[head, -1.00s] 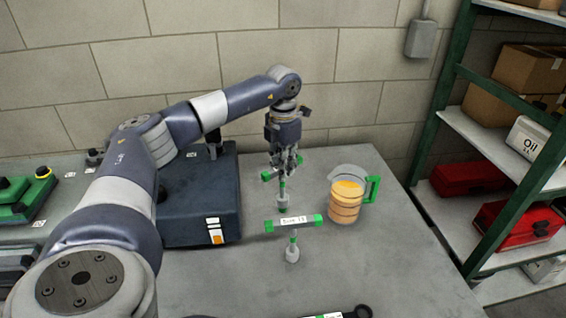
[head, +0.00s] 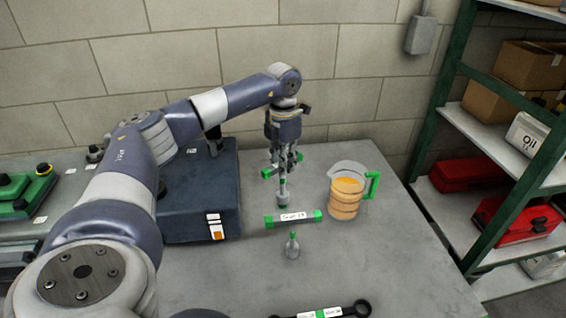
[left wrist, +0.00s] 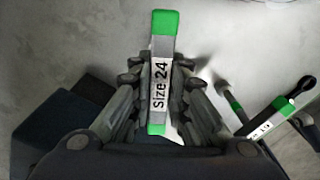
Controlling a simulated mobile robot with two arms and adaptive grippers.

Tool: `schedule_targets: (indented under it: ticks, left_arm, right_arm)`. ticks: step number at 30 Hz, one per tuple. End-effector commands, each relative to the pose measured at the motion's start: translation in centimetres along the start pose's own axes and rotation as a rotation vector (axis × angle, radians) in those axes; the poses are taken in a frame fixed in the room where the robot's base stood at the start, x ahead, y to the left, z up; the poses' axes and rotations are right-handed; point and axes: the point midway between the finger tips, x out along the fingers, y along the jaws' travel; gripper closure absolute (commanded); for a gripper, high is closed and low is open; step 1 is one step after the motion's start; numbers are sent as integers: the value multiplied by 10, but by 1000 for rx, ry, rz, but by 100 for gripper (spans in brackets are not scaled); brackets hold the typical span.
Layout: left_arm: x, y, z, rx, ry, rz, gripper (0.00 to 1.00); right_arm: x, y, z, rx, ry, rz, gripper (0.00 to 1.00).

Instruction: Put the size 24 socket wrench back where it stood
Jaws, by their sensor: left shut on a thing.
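My left gripper (head: 284,163) is shut on the size 24 socket wrench (head: 282,190), a T-shaped tool with a green-ended crossbar. It is held upright with its socket pointing down, behind the other standing wrench and left of the jug. I cannot tell whether its socket touches the table. In the left wrist view, its white "Size 24" label (left wrist: 160,85) shows between the fingers. Another T-shaped socket wrench (head: 293,217) with green ends stands upright in front; it also shows in the left wrist view (left wrist: 262,122). My right gripper is not in view.
A measuring jug (head: 345,197) with amber liquid and a green handle stands close on the right. A dark blue case (head: 195,200) is left of the wrench. A dark wrench with green-and-white marking (head: 330,313) lies at the front. The table (head: 400,260) is bare at front right.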

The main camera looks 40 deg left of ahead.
Motion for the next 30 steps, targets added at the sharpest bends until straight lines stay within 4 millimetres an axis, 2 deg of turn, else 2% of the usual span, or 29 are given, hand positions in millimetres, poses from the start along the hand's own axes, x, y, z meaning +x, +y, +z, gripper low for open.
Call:
schedule_targets:
  ticks: [18, 27, 28, 30]
  left_arm:
    - [22, 0, 0, 0, -2, 0, 100]
    - [23, 0, 0, 0, -1, 0, 100]
    - [23, 0, 0, 0, -1, 0, 78]
    - [23, 0, 0, 0, 0, 0, 62]
  right_arm:
    - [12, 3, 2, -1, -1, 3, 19]
    - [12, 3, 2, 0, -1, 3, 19]
    - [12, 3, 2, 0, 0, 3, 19]
    - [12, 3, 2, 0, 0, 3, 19]
